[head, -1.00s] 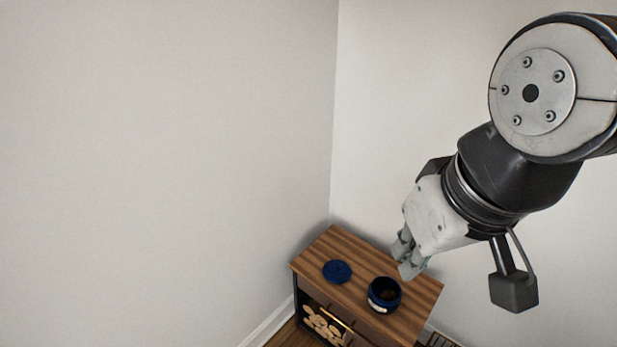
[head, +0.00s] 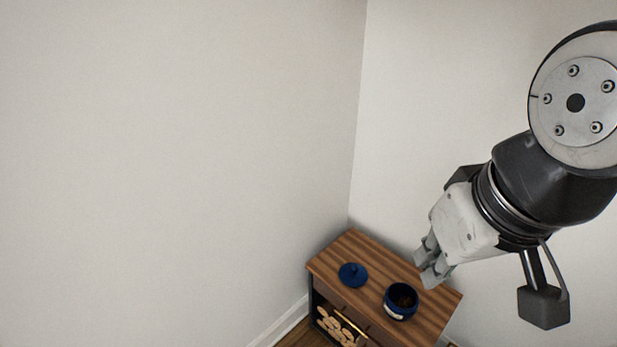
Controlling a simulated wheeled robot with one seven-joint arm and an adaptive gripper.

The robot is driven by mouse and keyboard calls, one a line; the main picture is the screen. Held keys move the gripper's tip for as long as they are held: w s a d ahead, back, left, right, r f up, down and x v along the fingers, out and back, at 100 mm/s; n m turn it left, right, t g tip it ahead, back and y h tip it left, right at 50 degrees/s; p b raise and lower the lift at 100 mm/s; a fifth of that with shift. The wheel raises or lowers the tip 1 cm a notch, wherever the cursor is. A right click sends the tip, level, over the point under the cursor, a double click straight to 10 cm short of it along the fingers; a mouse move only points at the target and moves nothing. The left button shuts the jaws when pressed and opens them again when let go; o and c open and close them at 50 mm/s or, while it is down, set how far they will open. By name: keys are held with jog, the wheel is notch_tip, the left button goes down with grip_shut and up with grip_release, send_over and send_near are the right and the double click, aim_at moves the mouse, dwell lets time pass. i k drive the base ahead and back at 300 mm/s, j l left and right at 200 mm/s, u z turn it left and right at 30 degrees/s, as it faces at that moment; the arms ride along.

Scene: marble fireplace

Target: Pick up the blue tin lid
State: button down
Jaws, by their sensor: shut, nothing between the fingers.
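The blue tin lid (head: 352,274) is a round dark blue disc with a small knob. It lies flat on the left part of a wooden cabinet top (head: 371,252). The open blue tin (head: 400,302) stands to its right, with something dark brown inside. My gripper (head: 425,275) is shut and empty. In the picture it appears to the right of the lid and just above the tin, apart from the lid. Its height above the cabinet top is hard to tell.
The cabinet stands in a corner between two plain walls (head: 180,150). Its front has a brass-coloured handle (head: 350,322) and an opening with cut logs (head: 335,326). The cabinet top is bare around the lid and tin. A white skirting board (head: 283,322) runs along the left wall.

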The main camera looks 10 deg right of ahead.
aim_at(353, 275)
jog(key=i+l+u, duration=0.2)
jog(key=l, duration=0.55)
jog(key=l+u, duration=0.2)
jog(key=l, duration=0.55)
